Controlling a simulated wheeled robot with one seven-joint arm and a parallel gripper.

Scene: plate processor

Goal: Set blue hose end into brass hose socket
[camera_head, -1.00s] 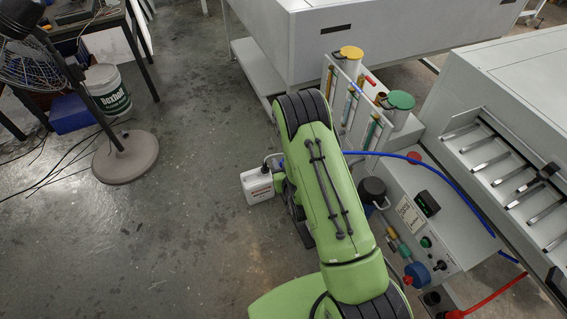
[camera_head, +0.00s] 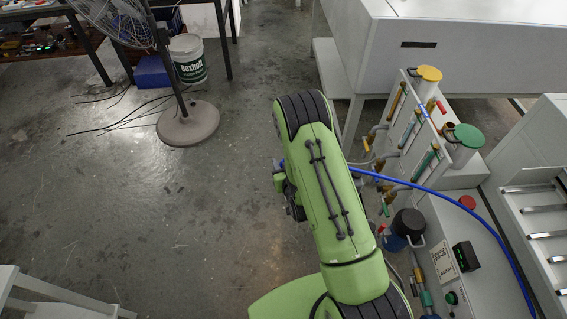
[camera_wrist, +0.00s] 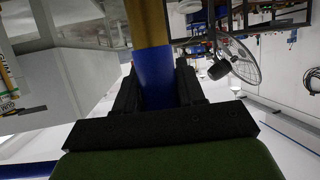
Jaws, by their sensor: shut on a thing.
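In the wrist view, the black fingers of my gripper (camera_wrist: 158,88) are closed around the blue hose end (camera_wrist: 155,72). A brass-coloured tube (camera_wrist: 149,22) lies in line beyond the blue part and runs out at the top edge. Whether it belongs to the hose or to a socket, I cannot tell. In the head view, the blue hose (camera_head: 430,189) comes out from behind my green arm and curves right and down past the machine. My gripper is mostly hidden by my arm there. I cannot tell which brass fitting is the hose socket.
A white panel (camera_head: 411,122) with brass and green tubes and yellow and green lids stands right of my arm. A blue-black canister (camera_head: 405,228) stands below it. A fan (camera_head: 187,122) and bucket (camera_head: 188,60) stand at upper left.

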